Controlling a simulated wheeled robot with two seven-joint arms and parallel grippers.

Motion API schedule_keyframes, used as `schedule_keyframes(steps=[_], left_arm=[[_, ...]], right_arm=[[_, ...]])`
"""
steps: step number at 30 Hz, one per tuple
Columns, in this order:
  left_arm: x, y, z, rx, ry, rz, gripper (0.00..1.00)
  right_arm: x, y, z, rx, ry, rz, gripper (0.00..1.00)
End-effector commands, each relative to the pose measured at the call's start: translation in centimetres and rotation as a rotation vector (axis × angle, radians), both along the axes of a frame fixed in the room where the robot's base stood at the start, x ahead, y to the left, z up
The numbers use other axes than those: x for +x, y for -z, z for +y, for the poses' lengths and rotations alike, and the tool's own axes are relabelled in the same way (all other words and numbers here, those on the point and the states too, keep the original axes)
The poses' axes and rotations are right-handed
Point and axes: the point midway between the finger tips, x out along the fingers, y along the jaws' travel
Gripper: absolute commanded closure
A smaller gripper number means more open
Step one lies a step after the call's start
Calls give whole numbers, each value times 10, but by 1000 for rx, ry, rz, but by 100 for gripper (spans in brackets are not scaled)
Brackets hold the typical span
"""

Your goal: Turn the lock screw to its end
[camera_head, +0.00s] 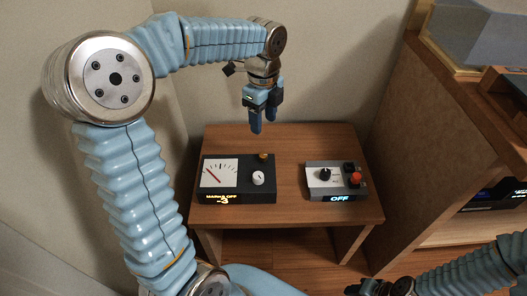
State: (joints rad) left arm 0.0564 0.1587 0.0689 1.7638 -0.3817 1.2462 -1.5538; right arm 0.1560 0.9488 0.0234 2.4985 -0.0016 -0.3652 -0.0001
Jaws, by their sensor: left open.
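A black meter box (237,195) sits at the left of the small wooden table. On its top are a white dial face with a red needle (213,174), a white knob (258,178) and a small brass screw (263,156) near its back edge, which looks like the lock screw. My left gripper (262,124) is open and empty, pointing down above and behind the brass screw, apart from it. My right gripper (376,287) shows only partly, dark, at the bottom edge; its fingers are not clear.
A grey control box (318,190) with a black knob, a red button and an "OFF" display stands at the table's right. The wooden table (290,150) is bare between the boxes. A tall wooden cabinet (410,140) stands close on the right, a wall behind.

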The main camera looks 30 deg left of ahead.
Motion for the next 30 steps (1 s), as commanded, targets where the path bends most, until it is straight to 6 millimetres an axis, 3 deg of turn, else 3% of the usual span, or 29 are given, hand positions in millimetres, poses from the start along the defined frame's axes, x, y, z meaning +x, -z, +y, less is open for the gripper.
schedule_keyframes(steps=[9,15,21,30], left_arm=[[-2,72,0,1,-3,6,47],[-1,109,0,0,-3,4,47],[-1,125,0,0,-5,1,47],[-1,126,0,0,-5,1,49]], right_arm=[[1,11,-3,-5,6,-2,57],[2,15,-5,-7,9,-3,57],[2,16,-6,-9,9,-4,57],[2,16,-6,-9,9,-4,57]])
